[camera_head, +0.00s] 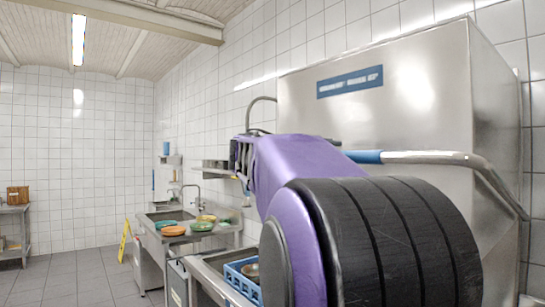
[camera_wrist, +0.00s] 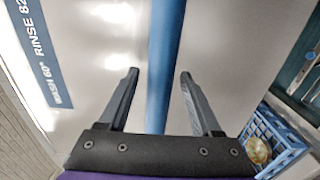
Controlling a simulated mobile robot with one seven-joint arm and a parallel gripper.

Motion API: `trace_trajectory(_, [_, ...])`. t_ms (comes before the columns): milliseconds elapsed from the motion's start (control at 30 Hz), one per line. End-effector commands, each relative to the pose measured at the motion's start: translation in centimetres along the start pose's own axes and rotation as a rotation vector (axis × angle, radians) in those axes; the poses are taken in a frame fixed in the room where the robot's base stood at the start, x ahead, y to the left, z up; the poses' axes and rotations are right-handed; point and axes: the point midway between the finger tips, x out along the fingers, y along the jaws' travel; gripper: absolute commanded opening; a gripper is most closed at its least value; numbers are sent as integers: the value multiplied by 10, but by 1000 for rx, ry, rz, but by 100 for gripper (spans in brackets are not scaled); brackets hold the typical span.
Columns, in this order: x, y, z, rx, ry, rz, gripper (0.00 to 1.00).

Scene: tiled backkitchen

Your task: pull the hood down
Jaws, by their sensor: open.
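The hood is a big steel box (camera_head: 400,95) with a blue label, standing raised at the right of the head view. Its steel face (camera_wrist: 225,50) fills much of the wrist view. The hood's handle is a bar with a blue grip (camera_head: 362,157) and a grey bent arm at the right. In the wrist view the blue bar (camera_wrist: 165,60) runs between the two fingers of my gripper (camera_wrist: 158,75). The fingers are open, with a gap on each side of the bar. In the head view my purple arm hides part of the handle, and the fingers are hard to make out.
A blue crate (camera_head: 233,276) with a bowl stands below the hood; the crate also shows in the wrist view (camera_wrist: 282,131). A sink counter with plates (camera_head: 201,226) is further back. A yellow sign (camera_head: 124,241) stands on the floor.

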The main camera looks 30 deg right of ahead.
Motion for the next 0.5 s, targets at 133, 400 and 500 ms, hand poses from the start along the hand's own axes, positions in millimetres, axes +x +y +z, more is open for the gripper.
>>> trace_trajectory(133, [0, 0, 0, 0, 0, 0, 66])
trace_trajectory(400, [0, 0, 0, 0, 0, 0, 31])
trace_trajectory(500, [0, 0, 0, 0, 0, 0, 13])
